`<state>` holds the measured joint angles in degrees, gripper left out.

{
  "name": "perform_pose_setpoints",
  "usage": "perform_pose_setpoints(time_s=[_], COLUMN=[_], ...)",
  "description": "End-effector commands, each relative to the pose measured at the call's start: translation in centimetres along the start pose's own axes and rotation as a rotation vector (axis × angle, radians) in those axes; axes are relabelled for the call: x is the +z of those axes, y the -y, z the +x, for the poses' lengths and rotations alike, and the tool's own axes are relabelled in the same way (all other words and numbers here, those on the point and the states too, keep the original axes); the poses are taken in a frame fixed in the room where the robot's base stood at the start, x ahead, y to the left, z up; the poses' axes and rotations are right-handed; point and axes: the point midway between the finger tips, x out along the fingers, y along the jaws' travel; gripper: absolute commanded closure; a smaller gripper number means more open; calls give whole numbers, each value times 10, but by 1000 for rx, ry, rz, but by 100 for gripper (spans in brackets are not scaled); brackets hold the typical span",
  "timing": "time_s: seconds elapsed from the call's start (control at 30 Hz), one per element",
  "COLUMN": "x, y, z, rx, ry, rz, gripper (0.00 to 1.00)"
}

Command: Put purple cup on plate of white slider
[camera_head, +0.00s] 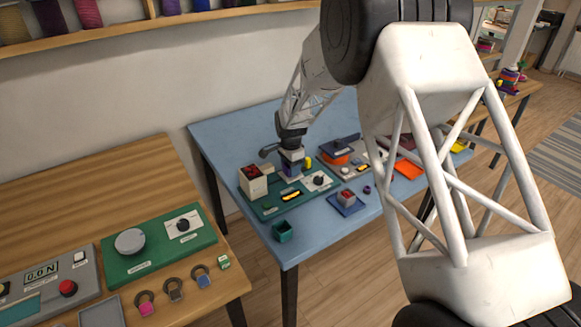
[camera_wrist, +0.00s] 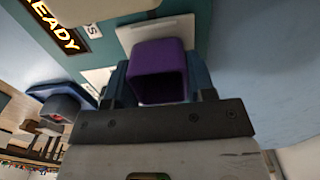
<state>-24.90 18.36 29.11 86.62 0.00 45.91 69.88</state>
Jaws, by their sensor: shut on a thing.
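My gripper (camera_head: 291,163) is over the green board (camera_head: 268,209) on the blue table. It is shut on the purple cup (camera_wrist: 160,72), with one finger on each side, as the wrist view (camera_wrist: 159,88) shows. The cup's square opening faces the wrist camera. A pale flat plate (camera_wrist: 178,27) shows just beyond the cup in the wrist view, partly hidden by it. I cannot tell whether the cup touches this plate. In the head view the cup (camera_head: 291,173) is small and partly covered by my gripper.
A beige box with a dark red top (camera_head: 253,184) stands left of my gripper. A yellow-lettered display (camera_head: 290,196) and a black knob (camera_head: 319,180) are on the board. A teal cup (camera_head: 283,232) stands in front.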

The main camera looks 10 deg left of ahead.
Motion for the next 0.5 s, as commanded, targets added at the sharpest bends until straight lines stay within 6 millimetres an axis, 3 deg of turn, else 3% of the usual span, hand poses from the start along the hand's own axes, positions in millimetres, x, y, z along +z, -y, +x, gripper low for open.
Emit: perform_pose_setpoints(time_s=[0.5], x=[0], y=[0], z=[4], rx=[0], ry=[0], rz=[0], gripper=[72])
